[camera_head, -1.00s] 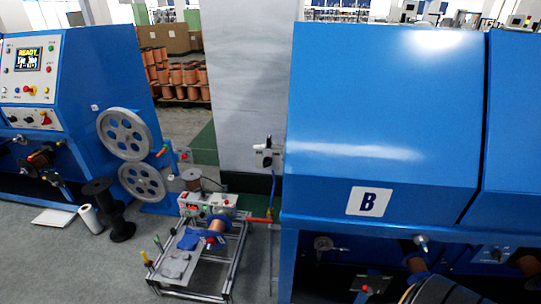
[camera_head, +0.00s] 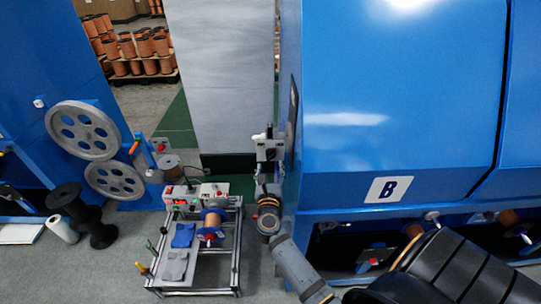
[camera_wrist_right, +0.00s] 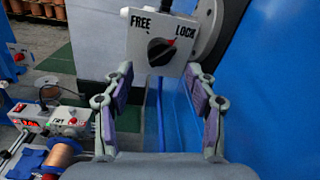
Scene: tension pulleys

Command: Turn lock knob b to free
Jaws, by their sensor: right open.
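The lock knob (camera_wrist_right: 160,51) is a black rotary knob on a white box (camera_wrist_right: 146,22) printed FREE at left and LOCK at right. Its red mark points up and right, toward LOCK. In the head view the small white box (camera_head: 267,147) is mounted at the left side of the blue machine marked B (camera_head: 388,189). My right gripper (camera_wrist_right: 163,76) is open and empty, its fingers spread to either side below the knob, with no clear contact. In the head view my right gripper (camera_head: 267,180) is just below the box. My left gripper is not in view.
The blue machine wall (camera_wrist_right: 265,80) stands close on the right of my gripper. A low metal frame (camera_head: 200,285) with a copper spool (camera_head: 211,219) stands on the floor at left. A grey pillar (camera_head: 218,80) is behind.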

